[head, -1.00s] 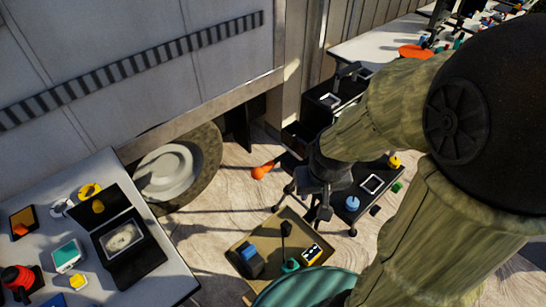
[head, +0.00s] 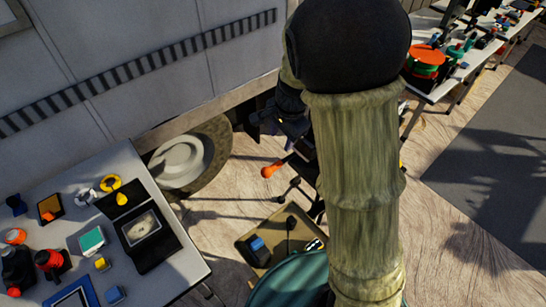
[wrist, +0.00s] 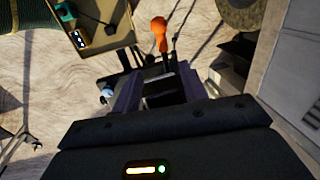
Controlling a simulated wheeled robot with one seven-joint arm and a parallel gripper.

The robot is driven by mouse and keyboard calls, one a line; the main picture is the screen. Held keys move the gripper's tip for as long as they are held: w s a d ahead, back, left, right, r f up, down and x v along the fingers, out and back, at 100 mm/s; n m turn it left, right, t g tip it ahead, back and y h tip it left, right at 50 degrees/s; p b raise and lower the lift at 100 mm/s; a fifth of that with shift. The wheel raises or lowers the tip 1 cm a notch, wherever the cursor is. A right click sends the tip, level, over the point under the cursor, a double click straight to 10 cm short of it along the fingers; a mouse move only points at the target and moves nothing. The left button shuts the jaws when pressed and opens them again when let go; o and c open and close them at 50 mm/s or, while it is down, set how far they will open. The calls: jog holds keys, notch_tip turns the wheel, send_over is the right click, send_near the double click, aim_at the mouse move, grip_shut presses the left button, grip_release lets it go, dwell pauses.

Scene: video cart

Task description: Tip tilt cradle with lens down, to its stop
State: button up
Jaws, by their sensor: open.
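My gripper shows in the wrist view (wrist: 155,90) with its two dark purple-grey fingers spread apart and nothing seen held between them. In the head view my arm hides most of the gripper; only its dark body shows at the upper middle. Beyond the fingers, in the wrist view, is a black cart (wrist: 133,83) with dark, pale-edged parts on it. I cannot make out the tilt cradle or its lens for certain there. In the head view my arm covers most of the cart (head: 304,150).
An orange-headed item (head: 270,170) stands out beside the cart. A grey table (head: 190,225) with a black case is at left. The van wall and wheel (head: 180,160) stand behind.

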aim_at(272, 167)
jog(key=shift+r, duration=0.1)
jog(key=shift+w, duration=0.1)
jog(key=w+f, duration=0.1)
jog(key=f, duration=0.4)
jog(key=a+f, duration=0.1)
jog(key=f, duration=0.5)
jog(key=w+f, duration=0.1)
jog(key=f, duration=0.4)
jog(key=shift+w+a+f+b, duration=0.3)
jog(key=shift+w+a+b, duration=0.05)
jog(key=shift+a+b, duration=0.05)
jog(key=shift+f, duration=0.25)
jog(key=shift+a, duration=0.1)
jog(key=c, duration=0.9)
jog(key=shift+r, duration=0.1)
grip_shut()
